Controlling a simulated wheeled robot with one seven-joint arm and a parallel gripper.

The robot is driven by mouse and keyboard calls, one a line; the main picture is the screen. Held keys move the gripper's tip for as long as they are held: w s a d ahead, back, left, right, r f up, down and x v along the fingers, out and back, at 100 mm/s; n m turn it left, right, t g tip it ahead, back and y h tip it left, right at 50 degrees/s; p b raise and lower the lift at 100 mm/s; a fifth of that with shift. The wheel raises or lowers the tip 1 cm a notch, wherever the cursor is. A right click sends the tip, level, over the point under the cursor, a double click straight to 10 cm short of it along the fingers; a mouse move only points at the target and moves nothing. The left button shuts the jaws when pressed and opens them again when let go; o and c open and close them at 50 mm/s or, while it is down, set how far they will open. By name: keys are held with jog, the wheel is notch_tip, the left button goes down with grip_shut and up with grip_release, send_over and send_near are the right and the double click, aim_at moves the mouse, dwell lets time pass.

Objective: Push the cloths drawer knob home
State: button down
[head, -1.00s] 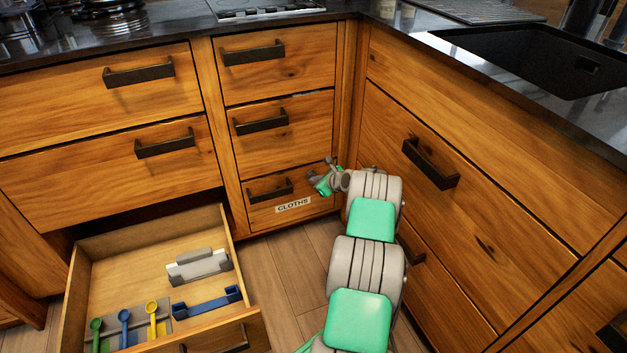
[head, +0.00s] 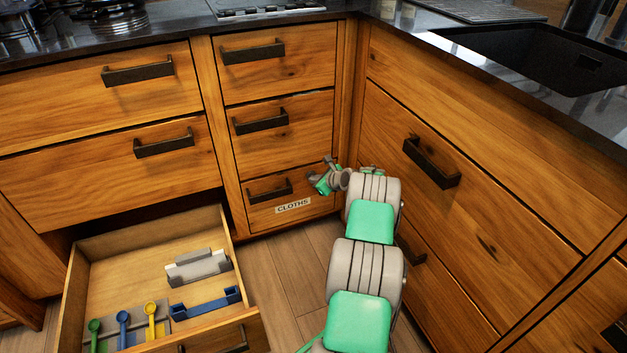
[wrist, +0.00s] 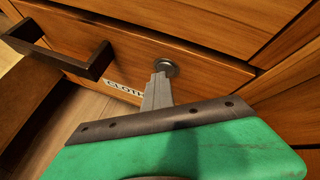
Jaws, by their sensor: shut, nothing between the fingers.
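The cloths drawer (head: 262,215) is the bottom one of the narrow middle stack, with a dark bar handle (head: 270,192) and a white CLOTHS label (head: 293,206). Its front looks about flush with the cabinet. In the wrist view a small round metal knob (wrist: 167,67) sits on the drawer front, right of the handle. My gripper (wrist: 158,82) is shut and empty, its tips at the knob; I cannot tell whether they touch. In the head view my gripper (head: 328,180) is at the drawer's right end, and I cannot make out the knob there.
An open drawer (head: 150,235) at lower left holds spoons, a blue piece and a grey holder. The right-hand cabinet (head: 480,190), with protruding handles, stands close beside my arm. Bare floor (head: 280,275) lies between the open drawer and my arm.

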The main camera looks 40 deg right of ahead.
jog(key=shift+r, duration=0.15)
jog(key=s+p, duration=0.1)
jog(key=s+a+p, duration=0.1)
jog(key=s+p, duration=0.1)
jog(key=shift+s, duration=0.15)
dwell(0.3)
jog(key=s+p, duration=0.1)
jog(key=s, duration=0.1)
jog(key=s+a+p, duration=0.1)
jog(key=s+p, duration=0.1)
jog(key=s, duration=0.1)
jog(key=shift+a, duration=0.2)
dwell(0.4)
